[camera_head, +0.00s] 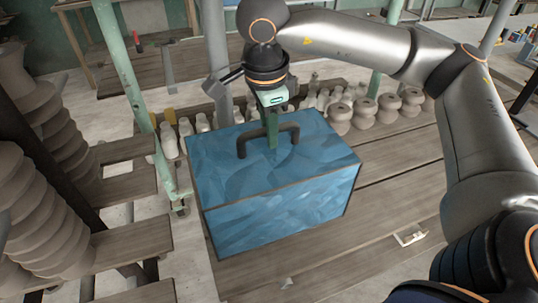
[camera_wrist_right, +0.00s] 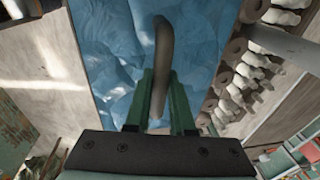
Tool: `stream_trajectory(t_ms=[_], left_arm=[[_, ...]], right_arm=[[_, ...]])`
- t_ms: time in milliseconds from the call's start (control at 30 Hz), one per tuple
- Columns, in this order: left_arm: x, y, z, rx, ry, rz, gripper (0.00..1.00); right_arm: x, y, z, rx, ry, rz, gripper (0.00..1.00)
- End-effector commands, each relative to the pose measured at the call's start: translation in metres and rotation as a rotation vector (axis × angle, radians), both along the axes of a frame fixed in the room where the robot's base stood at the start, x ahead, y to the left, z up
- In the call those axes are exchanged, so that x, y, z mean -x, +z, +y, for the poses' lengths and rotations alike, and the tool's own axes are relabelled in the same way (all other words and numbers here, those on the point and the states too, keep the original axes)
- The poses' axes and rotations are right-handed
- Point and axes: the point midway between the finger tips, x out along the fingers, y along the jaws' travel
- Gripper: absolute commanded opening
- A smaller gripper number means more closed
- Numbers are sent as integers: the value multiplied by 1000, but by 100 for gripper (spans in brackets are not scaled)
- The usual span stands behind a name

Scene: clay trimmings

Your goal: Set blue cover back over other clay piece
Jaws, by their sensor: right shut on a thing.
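The blue cover (camera_head: 262,180) is a box shape with a dark handle (camera_head: 240,144) on top. It is upright over the wooden table, and I cannot tell whether its lower edge touches the planks. My right gripper (camera_head: 272,140) comes down from above and is shut on the handle. In the right wrist view the green fingers (camera_wrist_right: 158,98) stand on both sides of the handle (camera_wrist_right: 163,50), with the blue top (camera_wrist_right: 105,45) behind. Any clay piece under the cover is hidden. My left gripper is not in view.
Several clay vessels (camera_head: 388,108) stand in rows behind and right of the cover. A green post (camera_head: 140,95) is close on its left. Stacked ribbed clay pieces (camera_head: 40,190) stand at the left. The planks (camera_head: 390,190) to the right are mostly clear, with a small light object (camera_head: 410,238).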

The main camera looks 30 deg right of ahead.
Motion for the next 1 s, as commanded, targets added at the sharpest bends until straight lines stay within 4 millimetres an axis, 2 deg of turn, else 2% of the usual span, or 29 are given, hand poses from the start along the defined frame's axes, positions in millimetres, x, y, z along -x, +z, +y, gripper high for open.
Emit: stream_trajectory(t_ms=[167, 400, 767, 800, 1000], left_arm=[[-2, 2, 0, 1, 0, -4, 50], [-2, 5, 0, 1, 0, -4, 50], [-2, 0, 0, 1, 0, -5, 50], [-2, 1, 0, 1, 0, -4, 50], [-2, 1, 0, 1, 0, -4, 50]], right_arm=[[0, -13, 0, 0, -2, -2, 0], [0, -44, 0, 0, -2, -1, 0], [-1, -50, 0, 0, -2, -3, 0], [0, -49, 0, 0, -2, -2, 25], [0, -48, 0, 0, -2, -2, 48]])
